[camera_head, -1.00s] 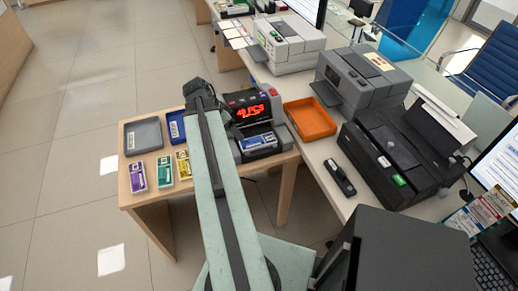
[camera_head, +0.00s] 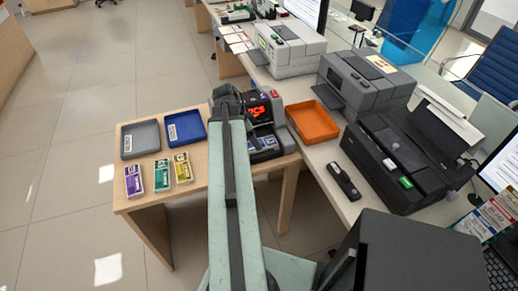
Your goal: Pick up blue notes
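The blue notes (camera_head: 264,143) lie in the front tray of the dark counting machine (camera_head: 276,117), partly hidden by my arm. My gripper (camera_head: 226,96) is at the far end of the arm, left of and over the machine's display side. Its fingers are not clear from behind, so I cannot tell whether it is open or shut.
Purple (camera_head: 134,181), green (camera_head: 162,174) and yellow (camera_head: 182,168) note bundles lie on the wooden table (camera_head: 140,201). A grey tray (camera_head: 140,139) and a blue tray (camera_head: 186,128) stand behind them. An orange tray (camera_head: 312,121) and printers (camera_head: 368,80) occupy the counter.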

